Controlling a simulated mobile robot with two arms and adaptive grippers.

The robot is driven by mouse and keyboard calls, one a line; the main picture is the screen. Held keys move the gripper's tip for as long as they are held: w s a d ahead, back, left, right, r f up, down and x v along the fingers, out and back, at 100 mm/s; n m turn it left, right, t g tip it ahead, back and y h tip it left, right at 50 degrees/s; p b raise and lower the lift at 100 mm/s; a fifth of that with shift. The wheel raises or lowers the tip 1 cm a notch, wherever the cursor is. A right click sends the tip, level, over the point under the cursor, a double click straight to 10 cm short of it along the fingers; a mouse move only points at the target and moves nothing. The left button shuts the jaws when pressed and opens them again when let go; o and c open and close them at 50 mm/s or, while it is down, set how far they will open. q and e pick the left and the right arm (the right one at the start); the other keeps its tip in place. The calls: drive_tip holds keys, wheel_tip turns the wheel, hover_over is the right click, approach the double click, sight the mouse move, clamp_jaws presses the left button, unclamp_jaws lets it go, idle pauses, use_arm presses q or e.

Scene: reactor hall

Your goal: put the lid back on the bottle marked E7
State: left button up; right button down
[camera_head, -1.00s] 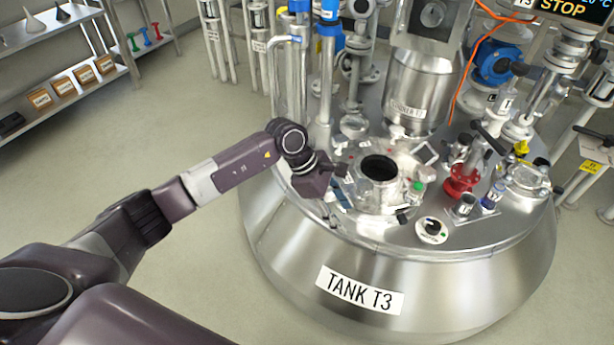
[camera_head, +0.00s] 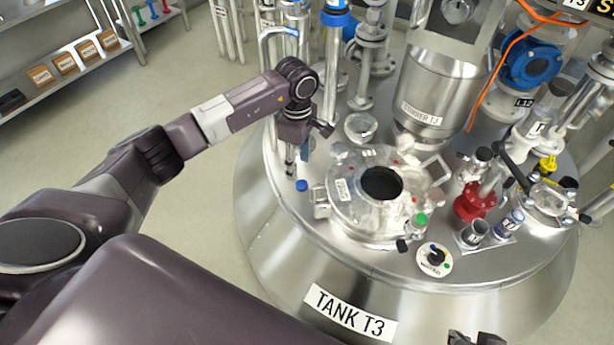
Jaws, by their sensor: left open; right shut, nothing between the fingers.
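Two small dark-topped bottles stand side by side in a square holder at the right of the tank top: a grey one (camera_head: 474,233) and one with a blue rim (camera_head: 510,220). Their markings are too small to read, so I cannot tell which is E7. A small blue cap (camera_head: 302,185), possibly the lid, lies on the tank's left rim. My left gripper (camera_head: 312,145) is open and empty, above and behind the blue cap, apart from it. My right gripper (camera_head: 475,339) is shut and empty, just showing at the bottom edge.
The tank top (camera_head: 370,262) has a round hatch (camera_head: 345,212) with a dark opening in its middle. A red valve (camera_head: 474,203), a control knob (camera_head: 434,260), a metal vessel (camera_head: 436,85) and several upright pipes stand around it. A shelf (camera_head: 75,80) is at the far left.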

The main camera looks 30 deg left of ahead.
sight(301, 184)
use_arm(q)
drive_tip(key=shift+s+r, duration=0.15)
drive_tip(key=shift+s, duration=0.05)
wheel_tip(301, 184, down, 3)
drive_tip(key=shift+r+b, duration=0.2)
drive_tip(key=shift+b, duration=0.1)
drive_tip(key=shift+w, duration=0.1)
use_arm(e)
drive_tip(key=w, duration=0.1)
drive_tip(key=w+r+t, duration=0.1)
drive_tip(key=w+a, duration=0.1)
drive_tip(key=shift+r+t, duration=0.25)
drive_tip(key=shift+t, duration=0.05)
use_arm(q)
drive_tip(key=shift+f, duration=0.15)
use_arm(e)
drive_tip(key=shift+y, duration=0.3)
